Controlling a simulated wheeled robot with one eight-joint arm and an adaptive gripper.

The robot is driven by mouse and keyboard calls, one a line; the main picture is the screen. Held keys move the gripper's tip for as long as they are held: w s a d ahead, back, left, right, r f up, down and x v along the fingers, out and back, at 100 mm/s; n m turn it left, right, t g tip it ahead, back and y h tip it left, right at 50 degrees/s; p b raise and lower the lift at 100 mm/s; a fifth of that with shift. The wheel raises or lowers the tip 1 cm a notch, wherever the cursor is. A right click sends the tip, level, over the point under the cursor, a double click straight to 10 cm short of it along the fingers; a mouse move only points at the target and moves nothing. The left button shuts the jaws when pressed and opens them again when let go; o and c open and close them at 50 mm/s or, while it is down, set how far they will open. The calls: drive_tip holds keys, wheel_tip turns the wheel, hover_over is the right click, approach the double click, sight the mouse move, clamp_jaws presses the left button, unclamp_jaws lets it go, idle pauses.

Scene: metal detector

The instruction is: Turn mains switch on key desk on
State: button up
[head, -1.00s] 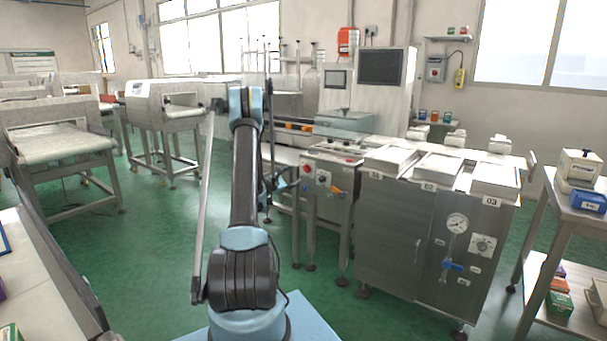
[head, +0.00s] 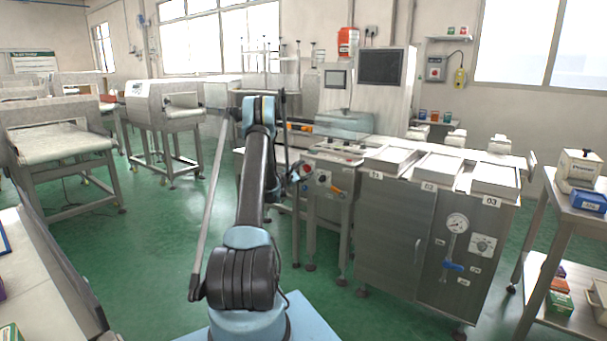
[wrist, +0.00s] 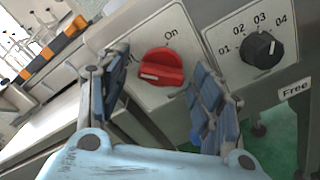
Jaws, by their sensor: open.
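The mains switch is a red rotary knob (wrist: 161,67) on a pale plate in the wrist view. The word "On" is printed above it, to the right. A white mark lies at the knob's left end, pointing away from "On". My gripper (wrist: 162,78) is open, with one finger on each side of the knob in the picture. I cannot tell whether either finger touches it. In the head view the red knob (head: 304,171) shows on the front of the steel key desk (head: 330,207), beside my arm. My gripper is mostly hidden there behind my arm.
A black selector (wrist: 262,49) marked 01 to 04 sits right of the red knob, near my right finger. A "Free" label (wrist: 295,91) is below it. A steel cabinet (head: 388,230) adjoins the desk. Green floor (head: 155,225) is clear on the left.

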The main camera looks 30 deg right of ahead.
drive_tip(key=c, duration=1.1)
drive_tip(key=shift+o, duration=0.2)
drive_tip(key=shift+m, duration=0.3)
drive_tip(key=m, duration=1.7)
drive_tip(key=shift+a, duration=0.1)
drive_tip(key=shift+m, duration=0.4)
